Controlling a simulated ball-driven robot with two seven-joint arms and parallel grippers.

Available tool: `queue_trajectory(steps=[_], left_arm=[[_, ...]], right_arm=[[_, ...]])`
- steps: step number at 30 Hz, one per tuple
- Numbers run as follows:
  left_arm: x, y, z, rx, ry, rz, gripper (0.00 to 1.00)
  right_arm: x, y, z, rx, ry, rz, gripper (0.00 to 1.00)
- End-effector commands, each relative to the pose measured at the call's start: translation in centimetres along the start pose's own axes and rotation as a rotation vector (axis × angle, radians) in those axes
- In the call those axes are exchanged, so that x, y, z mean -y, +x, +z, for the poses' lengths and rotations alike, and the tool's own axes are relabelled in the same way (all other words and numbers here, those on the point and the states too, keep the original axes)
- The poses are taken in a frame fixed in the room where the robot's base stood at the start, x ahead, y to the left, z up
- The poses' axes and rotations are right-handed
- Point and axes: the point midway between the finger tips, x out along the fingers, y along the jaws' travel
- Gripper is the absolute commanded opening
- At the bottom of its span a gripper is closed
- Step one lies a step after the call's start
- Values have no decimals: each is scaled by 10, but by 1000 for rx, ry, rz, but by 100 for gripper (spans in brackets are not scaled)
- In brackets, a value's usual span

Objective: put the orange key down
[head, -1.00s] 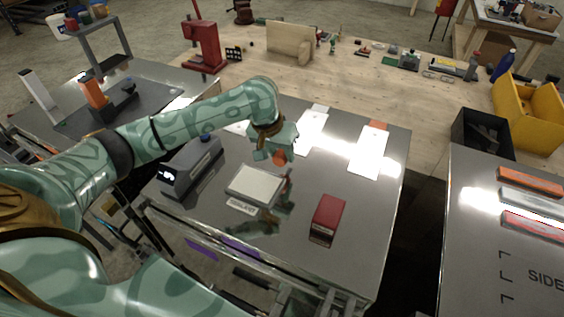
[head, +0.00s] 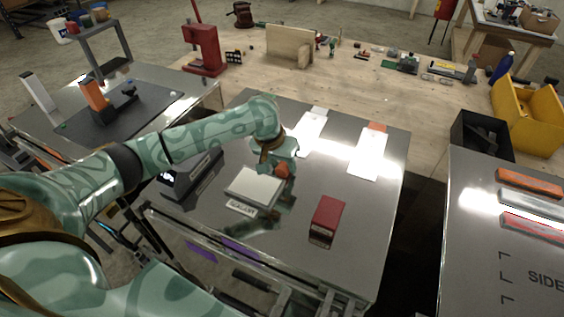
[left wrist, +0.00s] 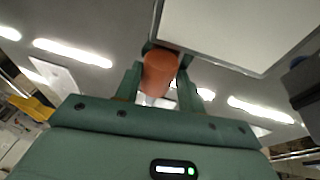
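The orange key (head: 282,170) is between the fingertips of my left gripper (head: 279,165). In the left wrist view the key (left wrist: 160,70) shows as a rounded orange piece with both fingers of the left gripper (left wrist: 159,80) against its sides. The gripper is at the right back corner of a pale square plate (head: 254,186) on the steel table (head: 350,245). The plate (left wrist: 235,30) fills the upper right of the wrist view, close beside the key. I cannot tell whether the key touches the table. My right gripper is not in view.
A red block (head: 327,214) stands to the right of the plate, and a dark grey device (head: 192,172) to its left. White sheets (head: 368,155) lie behind. A small label (head: 241,208) is in front of the plate. The steel between red block and sheets is clear.

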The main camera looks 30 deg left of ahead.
Motion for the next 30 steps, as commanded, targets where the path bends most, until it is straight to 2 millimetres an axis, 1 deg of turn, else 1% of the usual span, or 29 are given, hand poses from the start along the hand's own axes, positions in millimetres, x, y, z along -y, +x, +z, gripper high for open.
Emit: queue_trajectory(steps=[2,5,8,15,18,21,25,30], left_arm=[[3,4,3,8,-1,-7,42],[2,0,2,7,-1,-6,42],[2,-20,1,6,-1,-6,42],[1,-80,-2,2,0,-5,42],[1,-100,-1,4,-1,-5,42],[0,-114,-1,5,-2,-4,42],[0,-123,0,6,-1,-2,42],[0,-124,0,6,-2,-2,42]], right_arm=[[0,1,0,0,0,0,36],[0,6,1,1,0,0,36],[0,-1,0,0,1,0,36],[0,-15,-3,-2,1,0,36],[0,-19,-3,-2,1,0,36],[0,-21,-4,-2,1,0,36],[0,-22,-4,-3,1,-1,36],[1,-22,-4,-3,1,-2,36]])
